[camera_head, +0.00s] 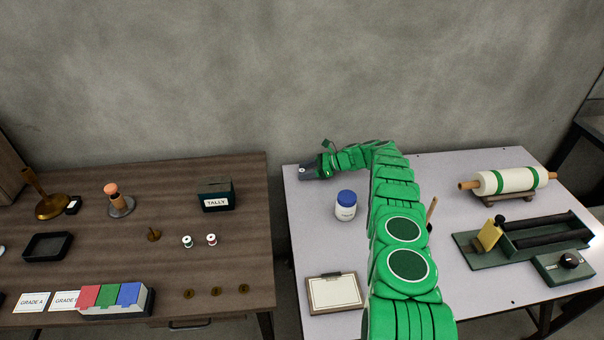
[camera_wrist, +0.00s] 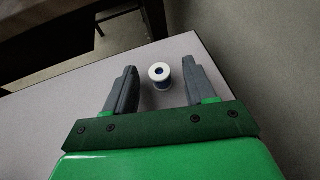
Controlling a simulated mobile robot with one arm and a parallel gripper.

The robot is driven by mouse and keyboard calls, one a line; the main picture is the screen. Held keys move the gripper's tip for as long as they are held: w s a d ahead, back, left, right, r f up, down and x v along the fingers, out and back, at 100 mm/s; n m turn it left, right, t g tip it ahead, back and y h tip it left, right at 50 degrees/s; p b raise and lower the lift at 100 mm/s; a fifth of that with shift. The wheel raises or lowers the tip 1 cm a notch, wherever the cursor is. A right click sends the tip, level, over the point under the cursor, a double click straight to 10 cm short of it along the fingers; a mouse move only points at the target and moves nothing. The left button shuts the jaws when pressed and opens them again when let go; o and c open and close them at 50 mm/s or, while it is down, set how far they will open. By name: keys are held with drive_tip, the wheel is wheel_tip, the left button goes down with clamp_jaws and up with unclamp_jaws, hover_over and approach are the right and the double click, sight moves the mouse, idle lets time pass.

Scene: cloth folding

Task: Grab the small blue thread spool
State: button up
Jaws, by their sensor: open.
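The small thread spool (camera_wrist: 161,76) stands upright near the table edge in the wrist view, with a pale top, a dark centre hole and some blue at the side. My gripper (camera_wrist: 160,67) is open, with one dark finger on each side of the spool.
The pale table (camera_head: 318,236) also bears a blue-lidded jar (camera_head: 346,206), a clipboard (camera_head: 334,293) and a cloth roll (camera_head: 507,182). A gap separates it from the brown table (camera_head: 120,240), which holds two spools and a tally box (camera_head: 216,195). The wall is close behind.

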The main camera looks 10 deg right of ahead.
clamp_jaws()
drive_tip(key=shift+r, duration=0.15)
